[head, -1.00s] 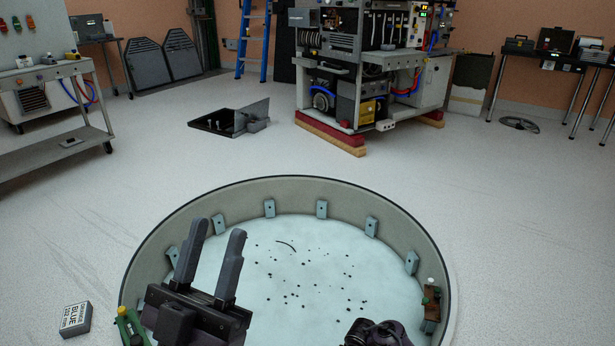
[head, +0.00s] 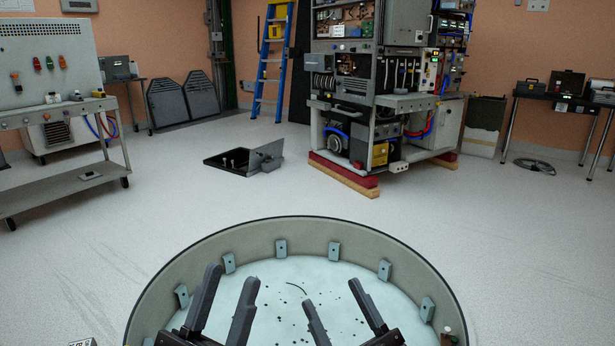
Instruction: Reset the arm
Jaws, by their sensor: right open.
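My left gripper (head: 230,276) is held over the round grey-rimmed pit (head: 232,243) at the bottom of the head view. Its two dark fingers point away from me and stand apart with nothing between them. My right gripper (head: 331,291) is beside it to the right, also over the pit. Its fingers are spread and empty. The lower parts of both grippers are cut off by the bottom edge. The pit has a pale blue floor with dark specks and a thin curved dark piece (head: 297,288).
An equipment rack (head: 385,95) stands on red and wooden blocks at the back. A dark open panel (head: 243,160) lies on the floor left of it. A grey cart (head: 75,113) is at left, a blue ladder (head: 272,60) behind. Floor around the pit is mostly clear.

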